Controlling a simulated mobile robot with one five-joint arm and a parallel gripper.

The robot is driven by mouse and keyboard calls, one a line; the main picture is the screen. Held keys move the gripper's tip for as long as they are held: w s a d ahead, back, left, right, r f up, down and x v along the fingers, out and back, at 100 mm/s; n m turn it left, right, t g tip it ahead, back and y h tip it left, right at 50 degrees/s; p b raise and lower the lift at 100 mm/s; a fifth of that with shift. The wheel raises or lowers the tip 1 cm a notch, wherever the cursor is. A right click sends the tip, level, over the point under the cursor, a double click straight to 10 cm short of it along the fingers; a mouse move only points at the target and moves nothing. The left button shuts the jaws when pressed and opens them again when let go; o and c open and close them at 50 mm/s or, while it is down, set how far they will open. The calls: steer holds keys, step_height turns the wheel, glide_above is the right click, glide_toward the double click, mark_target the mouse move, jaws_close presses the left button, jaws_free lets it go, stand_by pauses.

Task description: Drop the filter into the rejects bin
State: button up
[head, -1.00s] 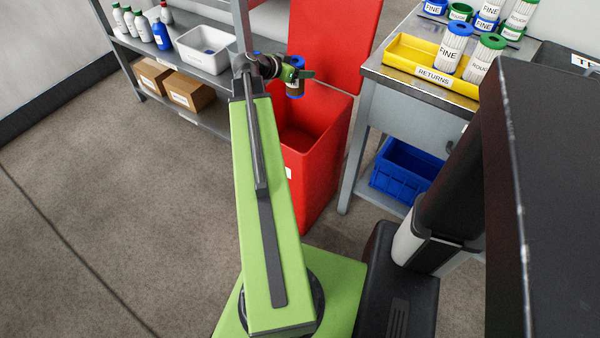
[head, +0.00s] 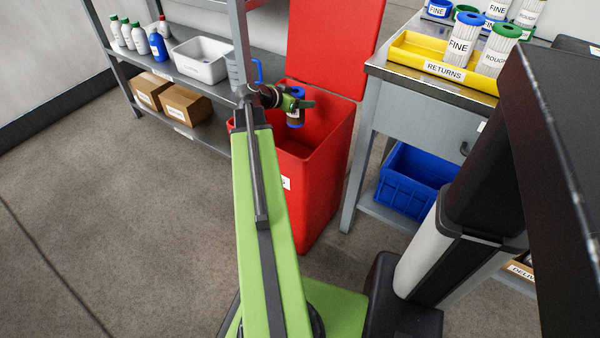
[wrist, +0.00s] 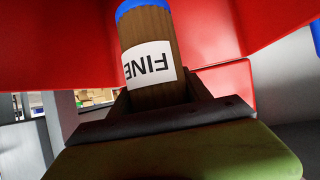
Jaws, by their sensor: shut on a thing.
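The filter has a brown, dirty-looking body, a blue end cap and a white label. It shows in the head view (head: 296,118) and close up in the wrist view (wrist: 150,35), where the label reads FINE. My gripper (head: 298,104) is shut on it and holds it roughly upright. The red bin (head: 322,185) stands behind my arm with its lid (head: 335,40) raised. In the head view the filter appears over the bin's open mouth. My arm hides part of the bin's front and its label.
A grey shelf (head: 205,75) with bottles, a white tub and cardboard boxes stands left of the bin. A metal workbench (head: 400,72) with a yellow RETURNS tray (head: 410,58) and cleaner filters stands right. A blue crate (head: 400,195) sits beneath it. The floor at left is clear.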

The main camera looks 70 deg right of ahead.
steer(key=o, duration=1.5)
steer(key=shift+r, duration=0.1)
